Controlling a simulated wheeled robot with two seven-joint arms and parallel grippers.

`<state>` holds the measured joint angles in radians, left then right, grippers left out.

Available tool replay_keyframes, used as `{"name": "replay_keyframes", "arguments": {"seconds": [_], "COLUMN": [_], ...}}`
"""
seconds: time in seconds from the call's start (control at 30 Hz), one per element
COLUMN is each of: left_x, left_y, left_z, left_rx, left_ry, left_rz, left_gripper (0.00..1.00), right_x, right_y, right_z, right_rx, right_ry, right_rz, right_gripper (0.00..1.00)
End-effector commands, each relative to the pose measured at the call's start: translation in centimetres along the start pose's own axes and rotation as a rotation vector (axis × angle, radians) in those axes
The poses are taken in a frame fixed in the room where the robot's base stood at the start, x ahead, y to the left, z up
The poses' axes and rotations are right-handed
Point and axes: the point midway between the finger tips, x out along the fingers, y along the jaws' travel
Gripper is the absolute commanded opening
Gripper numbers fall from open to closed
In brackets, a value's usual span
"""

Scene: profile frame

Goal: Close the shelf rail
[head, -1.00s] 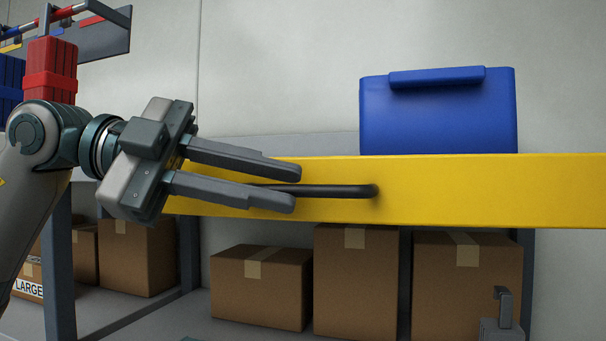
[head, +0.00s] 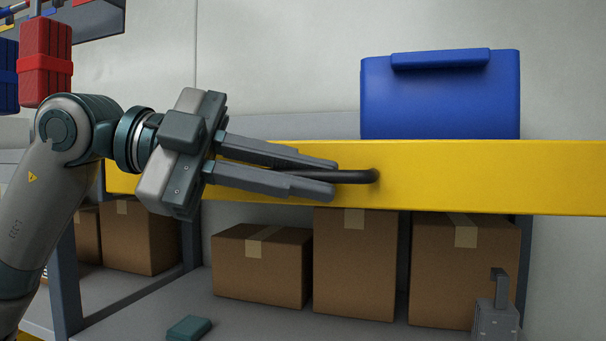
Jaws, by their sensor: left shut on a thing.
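The shelf rail (head: 480,178) is a long yellow beam running across the front of the shelf in the head view. A dark bar handle (head: 355,177) sticks out from its face. My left gripper (head: 335,178) comes in from the left and is shut on the handle, with one finger above it and one below. The gripper body hides part of the rail's left portion. My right gripper (head: 497,305) shows only in part at the lower right, away from the rail; its jaw state is unclear.
A blue case (head: 440,98) stands behind the rail, on the upper level. Several cardboard boxes (head: 355,265) sit on the lower shelf (head: 240,320). A small teal object (head: 189,328) lies at the lower front.

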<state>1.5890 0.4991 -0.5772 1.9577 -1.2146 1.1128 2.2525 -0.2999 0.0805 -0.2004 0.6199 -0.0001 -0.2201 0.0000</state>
Motion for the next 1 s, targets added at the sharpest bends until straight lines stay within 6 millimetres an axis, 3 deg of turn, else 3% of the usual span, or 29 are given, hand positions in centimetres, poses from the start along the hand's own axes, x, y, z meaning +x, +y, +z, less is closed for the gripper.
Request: {"name": "replay_keyframes", "arguments": {"seconds": [0.43,0.6,0.63,1.0], "left_x": [-1.6,-1.5,-1.5,-1.6], "left_y": [-5.9,-5.7,-5.7,-5.5], "left_z": [-3.7,-3.5,-3.5,-3.4], "left_rx": [0.004,0.002,0.002,0.001], "left_ry": [0.000,0.002,0.002,0.000], "left_rz": [-0.006,-0.005,-0.005,-0.003], "left_gripper": [0.00,0.00,0.18,0.18], "right_x": [-2.0,-1.8,-1.8,-1.7], "right_y": [0.0,0.0,0.0,0.0], "right_z": [-0.2,-0.1,-0.1,-0.2], "right_rx": [0.000,0.000,0.000,0.001], "right_ry": [0.000,0.000,0.000,0.000], "right_rz": [0.000,0.000,0.000,0.000], "right_gripper": [0.31,0.31,0.31,0.31]}}
